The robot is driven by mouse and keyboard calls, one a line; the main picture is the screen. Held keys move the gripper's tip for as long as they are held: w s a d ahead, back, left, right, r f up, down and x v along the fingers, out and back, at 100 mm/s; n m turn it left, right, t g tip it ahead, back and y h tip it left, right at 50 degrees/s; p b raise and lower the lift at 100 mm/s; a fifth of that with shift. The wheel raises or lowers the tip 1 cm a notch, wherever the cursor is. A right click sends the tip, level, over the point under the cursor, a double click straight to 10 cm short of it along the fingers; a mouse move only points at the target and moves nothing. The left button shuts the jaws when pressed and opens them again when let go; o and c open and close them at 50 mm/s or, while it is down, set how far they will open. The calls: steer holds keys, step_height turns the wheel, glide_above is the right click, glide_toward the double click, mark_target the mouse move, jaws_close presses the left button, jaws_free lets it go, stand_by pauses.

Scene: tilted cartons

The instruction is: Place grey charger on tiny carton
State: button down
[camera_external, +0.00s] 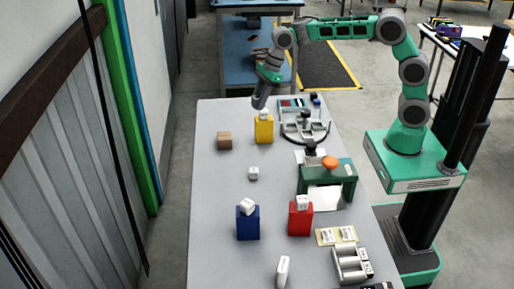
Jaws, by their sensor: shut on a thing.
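My gripper (261,104) points down just above the yellow block (264,131) at the back of the table. It is shut on a small pale charger-like thing (264,115), which is at the top of the yellow block; I cannot tell whether it still touches the block. The small brown carton (224,140) sits on the table to the left of the yellow block, and nothing shows on its top. Similar pale pieces sit on the blue block (248,224), on the red block (300,221) and on the bare table (253,173). Their exact greys are hard to tell apart.
Right of the yellow block stand a grey round device (304,127) and a green machine with an orange knob (330,163). A white upright piece (283,271) and grey cylinders (351,264) are at the front. The table's left side is mostly clear.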

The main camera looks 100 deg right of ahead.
steer(key=w+d+f, duration=0.1)
steer(key=w+f, duration=0.2)
steer(key=w, duration=0.1)
steer(key=w+d+f+p, duration=0.1)
steer(key=w+f, duration=0.2)
steer(key=w, duration=0.1)
steer(key=w+d+f+p, duration=0.1)
steer(key=w+f, duration=0.2)
steer(key=w, duration=0.2)
steer(key=shift+f, duration=0.15)
steer(key=shift+w+f, duration=0.25)
steer(key=shift+f, duration=0.1)
steer(key=shift+f+p, duration=0.3)
steer(key=shift+f, duration=1.3)
steer(key=c, duration=1.1)
jaws_free()
steer(key=shift+r, duration=0.1)
